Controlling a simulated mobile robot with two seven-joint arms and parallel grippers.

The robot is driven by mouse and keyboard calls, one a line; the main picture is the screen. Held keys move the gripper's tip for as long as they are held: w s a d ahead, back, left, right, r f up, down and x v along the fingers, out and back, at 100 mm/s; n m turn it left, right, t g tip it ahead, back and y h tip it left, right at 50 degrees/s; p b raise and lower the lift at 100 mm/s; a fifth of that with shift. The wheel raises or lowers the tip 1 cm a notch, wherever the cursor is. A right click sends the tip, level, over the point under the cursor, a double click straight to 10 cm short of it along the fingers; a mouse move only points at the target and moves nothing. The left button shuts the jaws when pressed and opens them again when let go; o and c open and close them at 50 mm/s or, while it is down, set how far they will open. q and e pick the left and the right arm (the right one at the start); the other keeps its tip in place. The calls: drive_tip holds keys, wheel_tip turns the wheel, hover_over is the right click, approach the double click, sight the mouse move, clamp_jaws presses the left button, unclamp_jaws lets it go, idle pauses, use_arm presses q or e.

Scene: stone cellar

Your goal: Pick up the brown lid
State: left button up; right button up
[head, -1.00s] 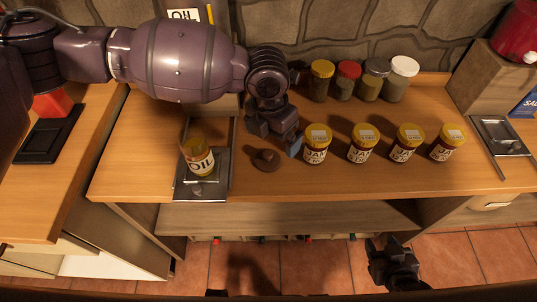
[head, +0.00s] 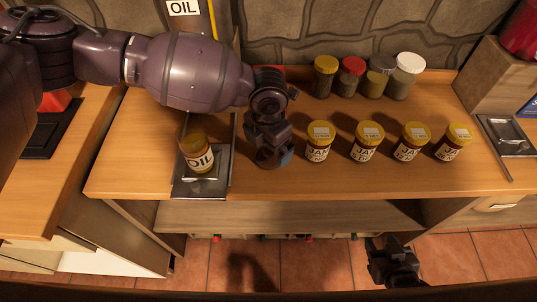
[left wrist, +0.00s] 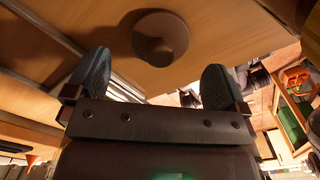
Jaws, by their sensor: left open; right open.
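The brown lid (left wrist: 162,38) lies on the wooden counter (head: 225,183) and shows in the left wrist view as a round disc with a raised centre. In the head view my left gripper hides it. My left gripper (head: 272,157) is open, pointing down over the lid's place. In the left wrist view its two fingers (left wrist: 158,78) stand apart, with the lid beyond the tips and roughly centred between them; nothing is held. My right gripper (head: 395,265) is open and empty, low in front of the counter.
A row of yellow-lidded jam jars (head: 318,142) starts just right of my left gripper. Several spice jars (head: 325,77) stand near the stone wall.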

sight(269, 152)
use_arm(q)
wheel_tip(269, 152, down, 4)
drive_tip(key=shift+w+r, duration=0.15)
drive_tip(key=shift+r, duration=0.05)
drive_tip(key=shift+c, duration=0.3)
drive_tip(key=c, duration=0.9)
drive_tip(key=shift+r, duration=0.15)
